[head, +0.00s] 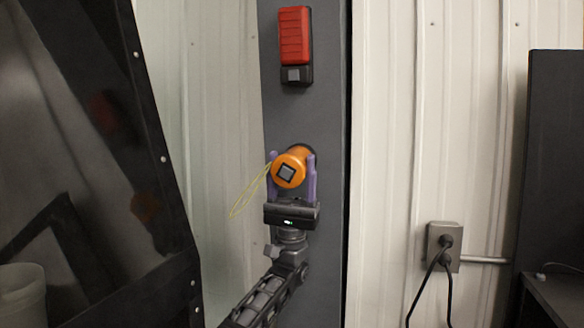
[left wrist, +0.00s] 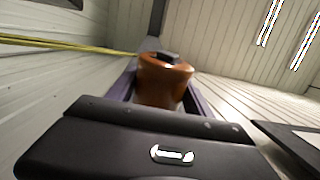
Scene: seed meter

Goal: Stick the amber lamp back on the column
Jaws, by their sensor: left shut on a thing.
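The amber lamp (head: 291,170) is an orange cylinder with a small dark square on its near end. It is in front of the grey column (head: 306,115). My left gripper (head: 293,163) is shut on it, with one purple finger on each side. A dark round edge shows behind the lamp at its upper right; I cannot tell whether the lamp touches the column. In the left wrist view the lamp (left wrist: 165,82) sits between the fingers. My right gripper is not in view.
A red unit with a black lower part (head: 294,38) is on the column above the lamp. A thin yellow strand (head: 246,195) hangs left of the gripper. A dark glossy panel (head: 110,130) stands at left. A socket with plugged cords (head: 443,245) is on the right wall.

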